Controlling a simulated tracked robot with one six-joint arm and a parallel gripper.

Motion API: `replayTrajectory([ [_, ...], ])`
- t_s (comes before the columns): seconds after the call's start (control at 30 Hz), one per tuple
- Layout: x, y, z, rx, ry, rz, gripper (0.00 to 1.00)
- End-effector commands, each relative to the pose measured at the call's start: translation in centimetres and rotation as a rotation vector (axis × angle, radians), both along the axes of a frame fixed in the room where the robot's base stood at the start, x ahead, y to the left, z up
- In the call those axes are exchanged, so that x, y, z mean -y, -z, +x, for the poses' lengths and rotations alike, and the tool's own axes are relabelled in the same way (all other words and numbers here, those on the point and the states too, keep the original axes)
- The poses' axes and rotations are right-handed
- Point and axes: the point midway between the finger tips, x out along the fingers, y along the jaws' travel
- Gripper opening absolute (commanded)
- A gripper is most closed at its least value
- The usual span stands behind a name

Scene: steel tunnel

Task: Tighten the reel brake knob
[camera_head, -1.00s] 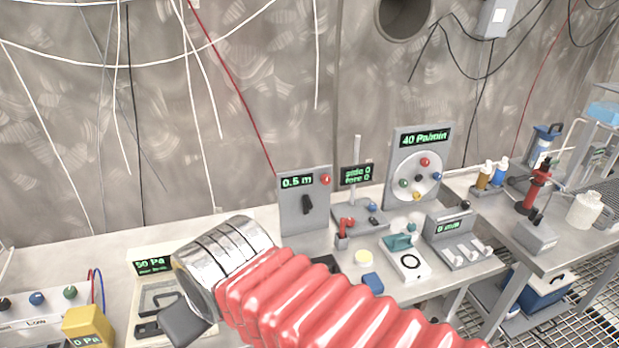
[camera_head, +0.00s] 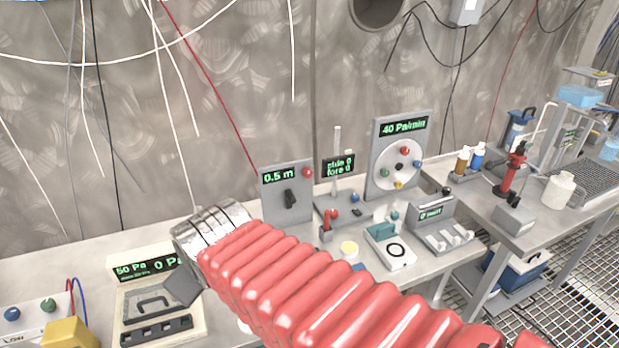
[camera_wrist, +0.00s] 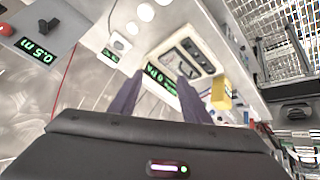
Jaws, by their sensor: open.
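A grey upright panel (camera_head: 287,192) with a green "0.5 m" readout stands at the back of the bench in the head view. It carries a black lever-like knob (camera_head: 290,198) and a round red knob (camera_head: 307,172) at its upper right. I cannot tell which is the brake knob. In the wrist view the panel (camera_wrist: 62,14) is at the upper left, with the black knob (camera_wrist: 46,27) and red knob (camera_wrist: 6,29). My gripper (camera_wrist: 158,76) is open and empty, apart from both knobs. Its fingers point toward a cream case (camera_wrist: 181,58).
The cream case (camera_head: 158,312) and a yellow block (camera_head: 70,334) are at the bench's left. A dial panel (camera_head: 400,150) reading "40 Pa/min", a switch box (camera_head: 441,228) and a small post (camera_head: 337,160) stand right of the knob panel. Cables hang on the wall.

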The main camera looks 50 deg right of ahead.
Motion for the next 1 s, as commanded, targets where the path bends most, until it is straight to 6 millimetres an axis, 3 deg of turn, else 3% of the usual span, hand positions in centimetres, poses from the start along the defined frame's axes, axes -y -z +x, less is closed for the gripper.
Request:
replayTrajectory([
  [0.2,8.1,0.9,4.2,0.063,-0.091,-0.264,0.43],
  [0.5,18.4,2.1,6.8,0.089,-0.253,-0.638,0.43],
  [0.73,25.1,3.3,6.5,0.074,-0.391,-0.916,0.43],
  [1.0,31.1,4.9,4.2,0.046,-0.531,-1.227,0.43],
])
